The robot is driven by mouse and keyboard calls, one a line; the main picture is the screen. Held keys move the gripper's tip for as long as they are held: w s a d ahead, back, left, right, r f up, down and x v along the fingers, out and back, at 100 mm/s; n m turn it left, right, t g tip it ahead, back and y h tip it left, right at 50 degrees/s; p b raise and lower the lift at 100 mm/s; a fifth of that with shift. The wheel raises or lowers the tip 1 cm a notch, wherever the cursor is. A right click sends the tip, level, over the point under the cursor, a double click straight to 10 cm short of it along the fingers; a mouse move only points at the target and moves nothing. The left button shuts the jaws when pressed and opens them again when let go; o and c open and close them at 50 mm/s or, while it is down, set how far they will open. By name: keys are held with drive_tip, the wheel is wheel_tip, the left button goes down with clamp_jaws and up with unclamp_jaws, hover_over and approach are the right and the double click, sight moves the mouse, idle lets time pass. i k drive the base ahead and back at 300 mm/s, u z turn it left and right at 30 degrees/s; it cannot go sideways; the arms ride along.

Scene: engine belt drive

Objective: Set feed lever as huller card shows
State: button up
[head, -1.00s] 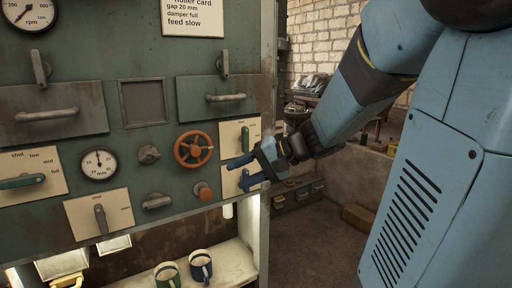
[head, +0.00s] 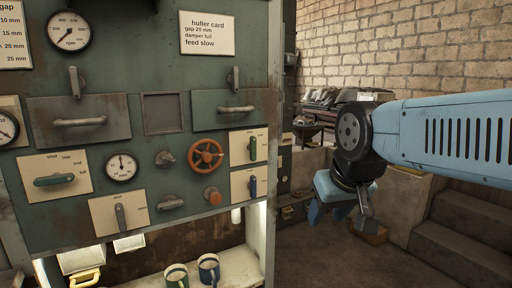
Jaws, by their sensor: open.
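The huller card (head: 207,34) on the green panel reads gap 20 mm, damper full, feed slow. On the right of the panel, a cream plate holds an upright green lever (head: 252,148), and a plate below it holds an upright blue lever (head: 252,187). Their small labels are not legible, so I cannot tell which lever is the feed. My gripper (head: 328,216) is open and empty, right of the panel, apart from both levers, with its fingers pointing down.
Left are a green handle (head: 54,180) lying level on a shut-to-full plate and a grey lever (head: 120,215). An orange handwheel (head: 206,155) sits beside the lever plates. Two mugs (head: 208,268) stand on the shelf below. Concrete steps (head: 455,240) stand at the right.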

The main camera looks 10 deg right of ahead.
sight(252, 146)
drive_tip(key=u, duration=1.05)
drive_tip(key=i, duration=0.1)
drive_tip(key=z, duration=2.65)
drive_tip(key=k, duration=1.35)
drive_tip(key=u, duration=1.5)
drive_tip(key=i, duration=1)
drive_tip(key=u, duration=0.05)
